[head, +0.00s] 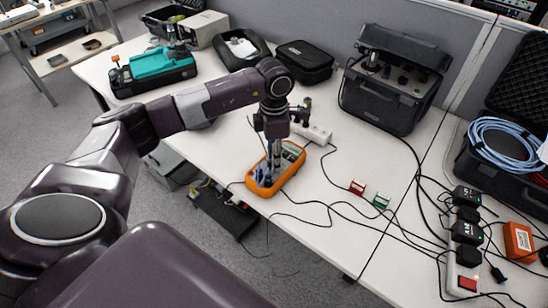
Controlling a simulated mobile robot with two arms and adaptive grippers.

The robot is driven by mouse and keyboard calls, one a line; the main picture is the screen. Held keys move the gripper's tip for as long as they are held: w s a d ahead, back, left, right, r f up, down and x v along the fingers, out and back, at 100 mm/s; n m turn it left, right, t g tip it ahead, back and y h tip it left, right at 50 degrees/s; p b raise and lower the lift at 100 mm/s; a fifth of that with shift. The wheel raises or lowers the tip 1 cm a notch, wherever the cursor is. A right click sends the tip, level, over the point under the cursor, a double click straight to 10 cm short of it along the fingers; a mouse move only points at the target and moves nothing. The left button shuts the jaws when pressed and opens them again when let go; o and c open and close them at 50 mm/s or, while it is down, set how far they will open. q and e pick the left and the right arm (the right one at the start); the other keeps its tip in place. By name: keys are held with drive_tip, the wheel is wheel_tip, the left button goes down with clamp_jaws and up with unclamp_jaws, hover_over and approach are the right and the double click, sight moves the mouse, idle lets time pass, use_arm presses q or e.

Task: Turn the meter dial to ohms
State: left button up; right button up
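The orange multimeter (291,173) lies on the white table near its front edge, with its display at the upper right end and plugs in its lower left end. My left gripper (273,163) points down over the middle of the meter. Its two dark fingers are close together at the meter's face, where they and the gripper hide the dial. I cannot tell whether they touch the dial, what setting it shows, or how far the fingers are closed. My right gripper is not in view.
Black leads (325,205) run from the meter across the table. A white power strip (314,133) lies behind it. Small red (357,187) and green (381,201) blocks sit to the right. A black instrument case (380,98) stands farther back. The table left of the meter is mostly clear.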

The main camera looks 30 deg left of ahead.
use_arm(q)
drive_tip(key=shift+o, duration=0.8)
drive_tip(key=shift+r, duration=0.2)
wheel_tip(320, 180, up, 12)
drive_tip(key=shift+f, duration=0.2)
drive_tip(key=shift+s+f, duration=0.1)
